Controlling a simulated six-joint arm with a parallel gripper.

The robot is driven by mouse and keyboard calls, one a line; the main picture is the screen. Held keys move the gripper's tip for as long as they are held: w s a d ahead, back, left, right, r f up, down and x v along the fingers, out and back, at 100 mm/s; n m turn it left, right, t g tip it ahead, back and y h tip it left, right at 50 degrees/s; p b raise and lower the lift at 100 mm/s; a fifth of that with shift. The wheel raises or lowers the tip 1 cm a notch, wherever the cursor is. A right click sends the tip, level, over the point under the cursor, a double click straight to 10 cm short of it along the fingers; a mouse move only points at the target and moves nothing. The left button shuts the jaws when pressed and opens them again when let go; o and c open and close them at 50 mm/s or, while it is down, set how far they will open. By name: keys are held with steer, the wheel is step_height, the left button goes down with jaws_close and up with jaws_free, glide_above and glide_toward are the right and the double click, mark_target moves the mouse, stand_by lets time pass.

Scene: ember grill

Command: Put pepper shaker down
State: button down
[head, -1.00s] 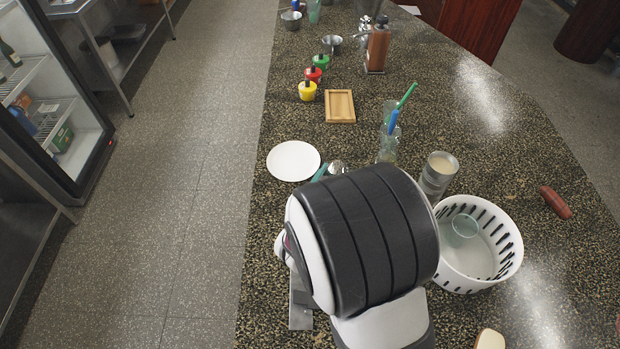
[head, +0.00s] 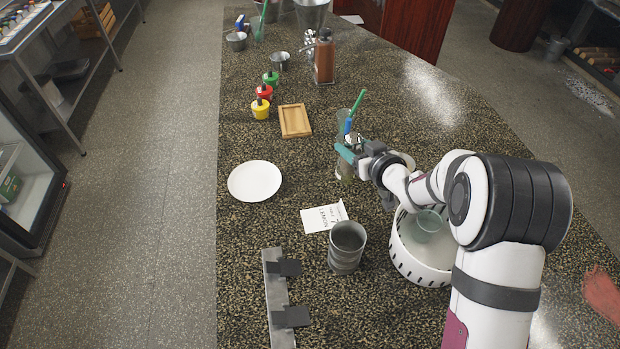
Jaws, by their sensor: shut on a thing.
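My gripper (head: 348,151), with teal fingers, is over the middle of the counter, beside the glasses with the brushes. It is shut on a small silver-topped thing (head: 354,139), which I take to be the pepper shaker. Only its shiny top shows clearly; its lower part is hidden by the fingers. It seems held above the counter (head: 225,215), but I cannot tell how high. A glass (head: 345,173) stands below or just behind the gripper, partly covered by it.
A white plate (head: 254,181) lies left, a wooden tray (head: 294,121) behind it. A metal cup (head: 345,262), order slip (head: 318,219) and metal rail (head: 275,300) are in front. A white basket (head: 412,262) is under my arm. The right side is fairly clear.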

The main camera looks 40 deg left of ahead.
steer(key=shift+s+a+f, duration=0.4)
steer(key=shift+a+f, duration=1.25)
steer(key=shift+f, duration=0.05)
steer(key=shift+s+a+f, duration=0.4)
steer(key=shift+a+f, duration=1.25)
steer(key=shift+a, duration=0.05)
steer(key=shift+s+a+f, duration=0.4)
steer(key=shift+a+f, duration=1.25)
steer(key=shift+f, duration=0.05)
steer(key=shift+c, duration=1)
jaws_free()
steer(key=shift+f, duration=0.15)
